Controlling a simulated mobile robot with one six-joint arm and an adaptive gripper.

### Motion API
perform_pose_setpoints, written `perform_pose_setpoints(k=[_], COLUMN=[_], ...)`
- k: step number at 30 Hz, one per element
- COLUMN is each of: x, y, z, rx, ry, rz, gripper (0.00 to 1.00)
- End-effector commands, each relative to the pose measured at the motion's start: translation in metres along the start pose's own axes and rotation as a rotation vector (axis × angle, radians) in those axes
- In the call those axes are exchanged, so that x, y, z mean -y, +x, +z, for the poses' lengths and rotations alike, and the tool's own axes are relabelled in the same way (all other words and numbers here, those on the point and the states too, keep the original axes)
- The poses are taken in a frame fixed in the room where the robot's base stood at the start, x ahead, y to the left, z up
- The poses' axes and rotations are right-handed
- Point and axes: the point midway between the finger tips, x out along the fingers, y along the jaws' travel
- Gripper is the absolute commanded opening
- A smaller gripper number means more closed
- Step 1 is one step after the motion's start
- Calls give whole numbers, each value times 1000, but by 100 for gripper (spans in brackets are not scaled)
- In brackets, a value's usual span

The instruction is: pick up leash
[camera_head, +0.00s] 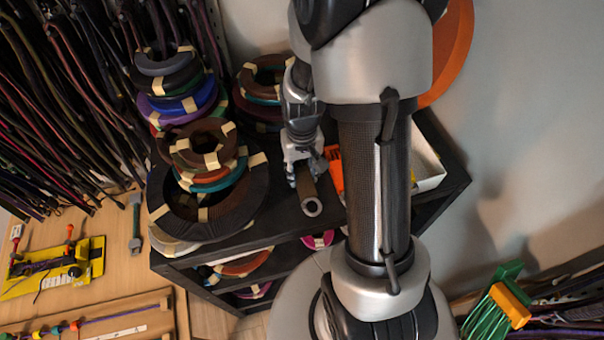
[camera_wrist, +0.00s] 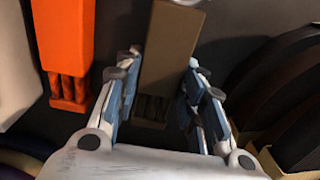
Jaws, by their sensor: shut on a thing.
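My gripper (camera_head: 303,162) reaches down over the black shelf top. In the wrist view, its two fingers (camera_wrist: 164,60) are shut on a brown block-like piece (camera_wrist: 170,35) with short brown strands at its near end. In the head view, a brown tube-shaped piece (camera_head: 306,188) with a grey ring end shows just below the fingers. I cannot tell whether the brown piece is the leash. Taped coils of cord, among them a large dark coil (camera_head: 245,200), stand to the left. The fingers partly hide the brown piece's sides.
An orange piece (camera_wrist: 68,45) lies left of my gripper in the wrist view, also seen in the head view (camera_head: 334,168). A white tray (camera_head: 428,168) sits at the right of the black shelf (camera_head: 270,232). Cords hang at the left.

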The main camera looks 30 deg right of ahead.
Motion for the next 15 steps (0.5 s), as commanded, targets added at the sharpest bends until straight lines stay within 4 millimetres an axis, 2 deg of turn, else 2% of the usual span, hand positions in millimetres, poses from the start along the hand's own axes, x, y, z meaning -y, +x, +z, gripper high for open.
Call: perform_pose_setpoints(k=[7, 15], x=[0, 0], y=[0, -5], z=[0, -1], rx=[-1, -2], ry=[0, 0], rz=[0, 0], gripper=[4, 4])
